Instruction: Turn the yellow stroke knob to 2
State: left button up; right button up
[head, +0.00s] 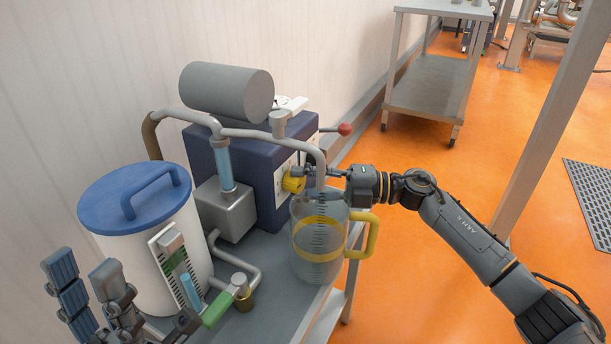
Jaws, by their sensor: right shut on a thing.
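The yellow stroke knob (293,181) sits on the front face of the dark blue pump box (252,165). My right gripper (312,174) reaches in from the right and is shut on the knob, partly covering it. The knob's number scale is too small and too covered to read. My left gripper (95,295) is at the lower left, in front of the white tank, with its fingers apart and nothing between them.
A clear jug (318,262) with a yellow band and handle stands just below my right gripper. A white tank (150,245) with a blue lid, grey pipes and a green-handled valve (218,308) fill the left. A red-tipped lever (344,129) sticks out behind the gripper.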

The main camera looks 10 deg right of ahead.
dwell(0.3)
jog(key=o, duration=1.2)
jog(key=d, duration=0.4)
jog(key=s+d, duration=0.1)
jog(key=d, duration=0.3)
jog(key=s+d, duration=0.1)
jog(key=d, duration=0.2)
jog(key=shift+s+d+f, duration=0.15)
jog(key=shift+s+d, duration=0.05)
jog(key=shift+d, duration=0.2)
